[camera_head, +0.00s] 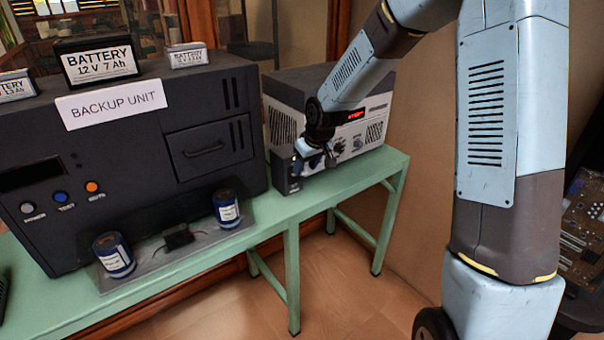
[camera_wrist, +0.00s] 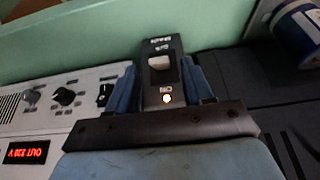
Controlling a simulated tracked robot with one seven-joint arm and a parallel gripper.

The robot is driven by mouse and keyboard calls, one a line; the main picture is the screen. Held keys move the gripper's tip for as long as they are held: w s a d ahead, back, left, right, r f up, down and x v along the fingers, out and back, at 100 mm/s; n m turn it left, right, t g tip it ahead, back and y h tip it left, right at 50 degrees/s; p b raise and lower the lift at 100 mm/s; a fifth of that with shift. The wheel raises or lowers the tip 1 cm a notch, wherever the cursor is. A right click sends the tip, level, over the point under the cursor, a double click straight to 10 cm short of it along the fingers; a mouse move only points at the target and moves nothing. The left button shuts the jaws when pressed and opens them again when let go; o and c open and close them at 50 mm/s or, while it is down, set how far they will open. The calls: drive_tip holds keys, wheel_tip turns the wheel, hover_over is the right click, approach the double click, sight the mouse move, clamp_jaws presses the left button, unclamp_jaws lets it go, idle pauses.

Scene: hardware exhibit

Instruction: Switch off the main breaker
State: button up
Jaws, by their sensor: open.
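In the head view my gripper (camera_head: 312,152) is at the left front of a grey instrument (camera_head: 300,88), largely hiding the breaker there.
The instrument has knobs and a red display (camera_wrist: 24,152). Left of it on the green bench (camera_head: 345,180) stands the dark backup unit (camera_head: 110,145) with batteries on top. Two blue cylinders (camera_head: 113,256) (camera_head: 227,208) stand on a plate in front of it.

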sight(303, 172)
drive_tip(key=shift+x, duration=2)
drive_tip(key=shift+c, duration=0.4)
clamp_jaws()
drive_tip(key=shift+a, duration=0.15)
